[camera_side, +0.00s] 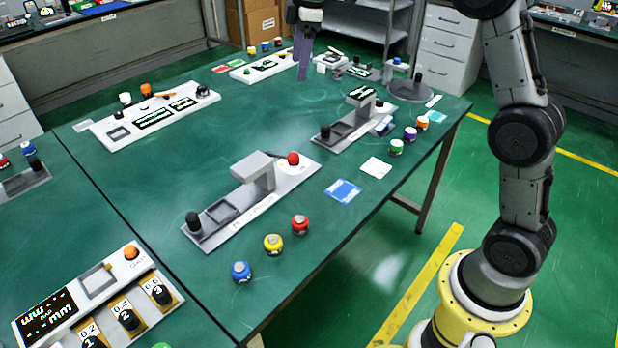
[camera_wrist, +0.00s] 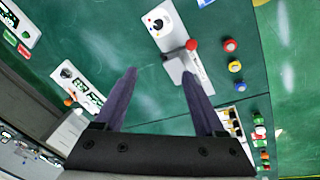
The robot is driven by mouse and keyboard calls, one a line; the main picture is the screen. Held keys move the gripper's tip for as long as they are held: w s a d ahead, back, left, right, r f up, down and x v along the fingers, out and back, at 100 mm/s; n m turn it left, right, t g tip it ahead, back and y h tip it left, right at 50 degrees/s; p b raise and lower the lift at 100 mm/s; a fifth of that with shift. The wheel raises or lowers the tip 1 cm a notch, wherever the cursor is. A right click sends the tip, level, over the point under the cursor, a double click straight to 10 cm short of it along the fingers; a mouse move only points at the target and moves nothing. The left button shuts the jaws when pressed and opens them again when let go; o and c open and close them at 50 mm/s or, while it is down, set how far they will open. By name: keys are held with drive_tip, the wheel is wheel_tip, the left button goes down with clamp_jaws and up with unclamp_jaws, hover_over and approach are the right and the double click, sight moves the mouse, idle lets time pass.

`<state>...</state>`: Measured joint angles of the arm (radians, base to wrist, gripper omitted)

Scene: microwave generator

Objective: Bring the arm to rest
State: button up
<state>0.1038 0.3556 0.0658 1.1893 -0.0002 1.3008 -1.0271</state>
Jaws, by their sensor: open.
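My gripper (camera_side: 303,55) hangs above the far part of the green table in the side view, its dark fingers pointing down. In the wrist view my gripper (camera_wrist: 158,82) shows its two fingers spread wide apart with nothing between them. Below the fingers, the wrist view shows bare green table and a grey device with a red knob (camera_wrist: 191,45). The same grey device (camera_side: 255,190) stands at the middle front of the table in the side view. My gripper is apart from it.
Red (camera_side: 300,224), yellow (camera_side: 273,243) and blue (camera_side: 240,271) knobs stand along the table's front edge. A white panel (camera_side: 150,118) lies at the left. A blue card (camera_side: 343,191) lies flat on the table. The table centre (camera_side: 240,130) is clear.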

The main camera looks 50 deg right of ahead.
drive_tip(key=s+a+r+m+t, duration=0.1)
drive_tip(key=s+a+r+m, duration=0.15)
drive_tip(key=s, duration=0.75)
drive_tip(key=s+a+r+m+t, duration=0.15)
drive_tip(key=s+r, duration=0.25)
drive_tip(key=s, duration=0.6)
drive_tip(key=s+a+f+m, duration=0.1)
drive_tip(key=s+f+m, duration=0.5)
drive_tip(key=s+f, duration=0.6)
drive_tip(key=shift+s+a+f+m, duration=0.15)
drive_tip(key=shift+s+f+m, duration=0.15)
drive_tip(key=shift+s, duration=0.75)
